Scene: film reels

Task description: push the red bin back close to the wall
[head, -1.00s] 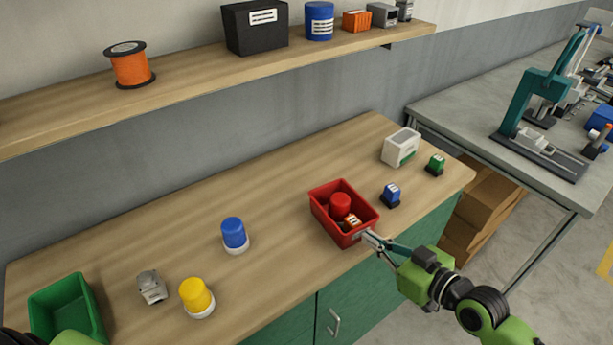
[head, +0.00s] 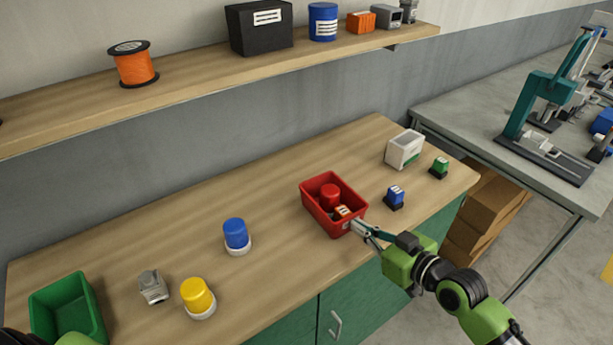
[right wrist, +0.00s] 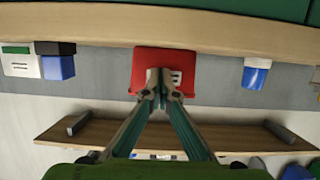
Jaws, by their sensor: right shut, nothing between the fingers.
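The red bin (head: 311,206) stands upright on the wooden workbench (head: 285,255), with bare bench between it and the grey wall (head: 230,135). A red-topped piece (head: 330,192) and a small orange-and-white item (head: 342,212) lie inside it. My right gripper (head: 357,228) is shut and empty, its fingertips at the bin's front side near the white label. In the right wrist view the shut fingertips (right wrist: 160,87) are against or very close to the red bin (right wrist: 148,62); exact contact is hard to tell. My left gripper is out of view.
A blue-topped piece (head: 235,234) stands left of the bin. A small blue item (head: 394,197), a white box (head: 404,149) and a green item (head: 439,167) are to its right. A shelf (head: 200,85) overhangs the back. The bench behind the bin is clear.

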